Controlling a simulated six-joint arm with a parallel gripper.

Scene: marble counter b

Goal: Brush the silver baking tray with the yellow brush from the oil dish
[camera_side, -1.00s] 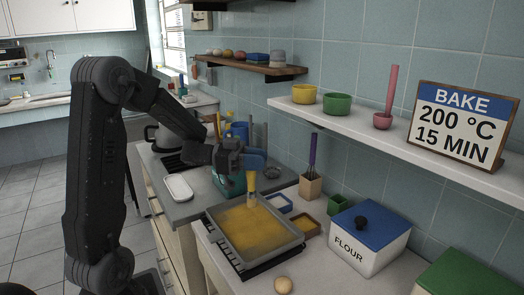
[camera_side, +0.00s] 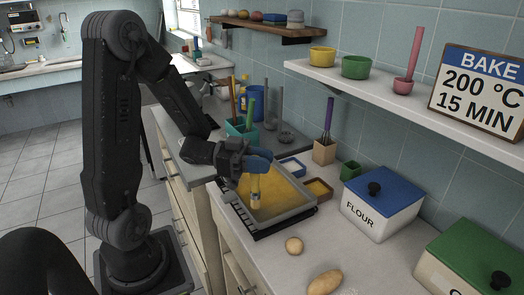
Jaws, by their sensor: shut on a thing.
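My gripper (camera_side: 257,161) is shut on the yellow brush (camera_side: 255,184), which hangs roughly upright with its bristles down. The silver baking tray (camera_side: 290,217) lies below on a black rack on the counter. Its floor shows a broad yellow coating. The bristle end is over the left-middle part of the tray, at or very near its floor; I cannot tell whether it touches. A small brown dish with yellow content (camera_side: 318,188), apparently the oil dish, stands just right of the tray. My gripper hides part of the tray's far left side.
A blue-rimmed white dish (camera_side: 291,167) and a wooden block with a purple-handled whisk (camera_side: 325,149) stand behind the tray. The flour box (camera_side: 378,216) is to the right. An egg (camera_side: 294,245) and a potato-like item (camera_side: 325,282) lie in front. A shelf hangs above.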

